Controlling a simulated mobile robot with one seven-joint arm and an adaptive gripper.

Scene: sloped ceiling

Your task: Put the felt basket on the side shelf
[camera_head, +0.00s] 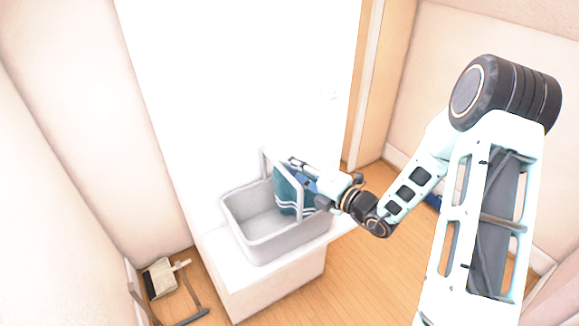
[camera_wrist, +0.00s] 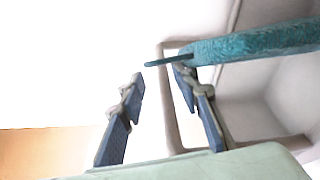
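A light grey basket (camera_head: 262,243), which I take for the felt basket, stands on a low white unit (camera_head: 225,262). Its raised handle frame (camera_head: 265,165) also shows in the wrist view (camera_wrist: 171,110). A teal striped cloth (camera_head: 287,192) hangs at the basket's right side; its edge shows in the wrist view (camera_wrist: 255,44). My gripper (camera_head: 300,172) is over the basket's right rear side, beside the cloth and handle. In the wrist view my gripper (camera_wrist: 160,90) is open, its fingers well apart. Part of the handle shows between them; whether they touch it is unclear. I cannot tell which surface is the side shelf.
A white wall or door panel (camera_head: 240,80) rises behind the unit. A brush (camera_head: 160,278) and a dark frame (camera_head: 185,318) are on the wooden floor at lower left. The floor (camera_head: 300,300) in front is clear. A wooden door frame (camera_head: 365,90) stands at the right.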

